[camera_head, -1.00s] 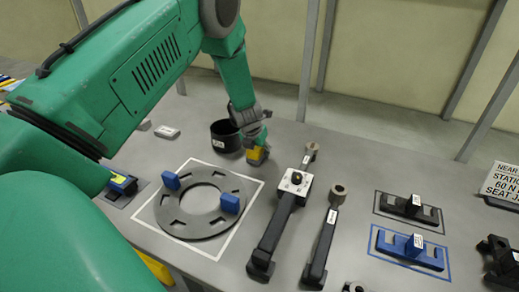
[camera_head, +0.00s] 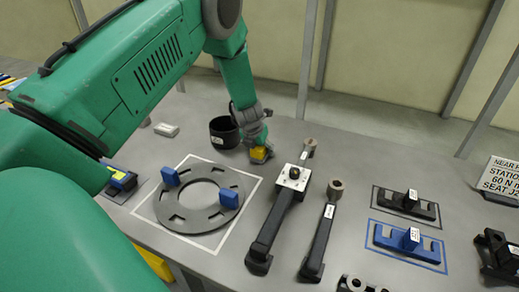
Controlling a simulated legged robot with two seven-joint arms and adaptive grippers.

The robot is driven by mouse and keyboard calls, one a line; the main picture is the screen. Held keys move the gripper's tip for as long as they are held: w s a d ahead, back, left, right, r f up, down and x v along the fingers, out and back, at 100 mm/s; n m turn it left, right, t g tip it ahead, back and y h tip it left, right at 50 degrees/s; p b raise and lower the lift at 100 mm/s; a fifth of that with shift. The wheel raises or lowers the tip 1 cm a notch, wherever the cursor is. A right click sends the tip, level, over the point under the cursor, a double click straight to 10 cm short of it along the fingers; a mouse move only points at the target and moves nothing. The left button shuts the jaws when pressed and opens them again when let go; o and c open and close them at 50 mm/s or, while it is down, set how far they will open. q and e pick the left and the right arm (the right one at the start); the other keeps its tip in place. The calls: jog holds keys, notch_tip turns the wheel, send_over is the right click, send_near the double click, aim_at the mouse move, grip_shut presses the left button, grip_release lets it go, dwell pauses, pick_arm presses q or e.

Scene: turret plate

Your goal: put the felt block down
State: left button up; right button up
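A small yellow block (camera_head: 259,154), which I take to be the felt block, is at the tips of my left gripper (camera_head: 259,147). The fingers look closed on its upper part. The block is at or just above the grey table; contact with the table is too small to tell. It is just right of and in front of a black cup (camera_head: 224,134). My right gripper is not in view.
A dark ring plate (camera_head: 187,222) with two blue blocks lies inside a white outline. Black long-handled tools (camera_head: 271,231) and (camera_head: 322,241) lie to the right. Black and blue fixtures (camera_head: 405,240) sit farther right. A small pale block (camera_head: 166,130) lies behind the plate.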

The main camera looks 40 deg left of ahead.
pick_arm(q)
jog(key=shift+s+d+f, duration=0.1)
jog(key=shift+s+d, duration=0.05)
jog(key=shift+d, duration=0.55)
jog(key=shift+a, duration=0.15)
jog(key=shift+a+r+b, duration=0.1)
jog(key=shift+r+b, duration=0.1)
jog(key=shift+b, duration=0.1)
jog(key=v, duration=1.3)
jog(key=shift+w+a+r, duration=0.15)
jog(key=shift+w+r, duration=0.15)
jog(key=shift+r, duration=0.1)
jog(key=shift+s+a+r, duration=0.2)
jog(key=shift+r, duration=0.1)
jog(key=shift+d, duration=0.1)
